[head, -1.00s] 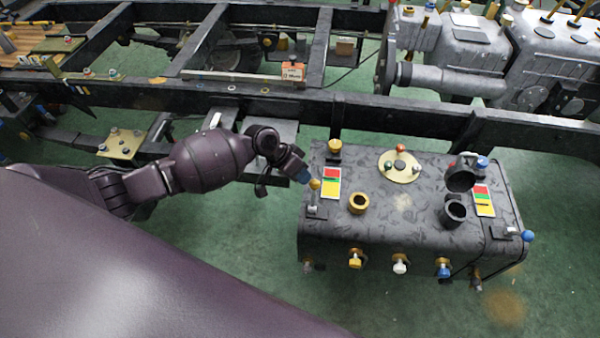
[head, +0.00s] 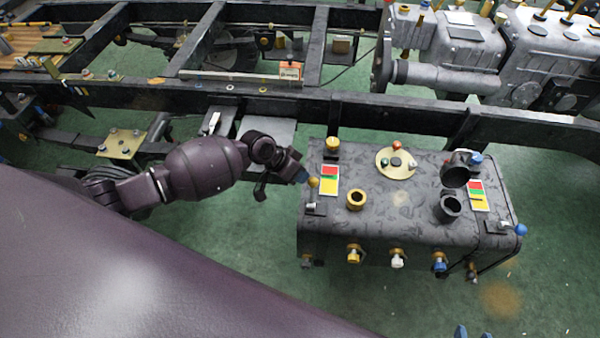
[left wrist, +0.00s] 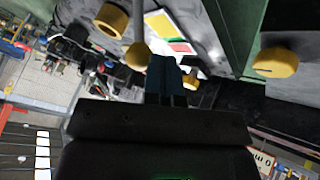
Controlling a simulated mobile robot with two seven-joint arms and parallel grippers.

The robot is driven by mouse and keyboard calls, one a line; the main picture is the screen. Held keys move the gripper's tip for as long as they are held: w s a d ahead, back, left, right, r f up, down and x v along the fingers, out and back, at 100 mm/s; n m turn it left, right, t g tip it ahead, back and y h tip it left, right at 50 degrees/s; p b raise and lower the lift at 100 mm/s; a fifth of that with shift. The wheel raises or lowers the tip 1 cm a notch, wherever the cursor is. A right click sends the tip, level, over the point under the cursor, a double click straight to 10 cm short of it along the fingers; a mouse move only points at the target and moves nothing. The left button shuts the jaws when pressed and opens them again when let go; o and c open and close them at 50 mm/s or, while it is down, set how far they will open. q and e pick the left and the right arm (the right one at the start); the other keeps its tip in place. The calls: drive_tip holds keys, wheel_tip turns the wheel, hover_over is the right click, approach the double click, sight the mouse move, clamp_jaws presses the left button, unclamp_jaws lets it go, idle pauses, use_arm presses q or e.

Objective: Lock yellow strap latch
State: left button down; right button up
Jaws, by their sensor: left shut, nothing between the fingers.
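A yellow ball knob (head: 313,182) tops the lever of the strap latch at the left end of the dark tank (head: 400,225). The latch base (head: 313,208) sits below it near the tank's front left edge. My left gripper (head: 302,176) is shut and empty, its blue tips close beside the ball on its left. In the left wrist view the yellow ball (left wrist: 138,55) is just left of the blue fingertips (left wrist: 163,72); I cannot tell whether they touch. Two separated blue tips of my right gripper (head: 473,333) show at the bottom edge.
A brass ring fitting (head: 356,199) and a yellow cap (head: 332,145) stand on the tank near the latch. A blue-knobbed latch (head: 521,230) is at the tank's right end. A black chassis rail (head: 400,114) runs behind.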

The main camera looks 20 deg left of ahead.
use_arm(q)
drive_tip(key=s+t+p, duration=0.1)
drive_tip(key=s+r+m+t+p, duration=0.1)
drive_tip(key=s+d+t+p, duration=0.1)
drive_tip(key=shift+r+y, duration=0.25)
drive_tip(key=shift+y, duration=0.05)
drive_tip(key=m+t, duration=0.4)
drive_tip(key=t, duration=0.3)
approach(309, 183)
drive_tip(key=d, duration=0.2)
drive_tip(key=w+d+f, duration=0.1)
drive_tip(key=shift+w+d, duration=0.1)
drive_tip(key=shift+d, duration=0.1)
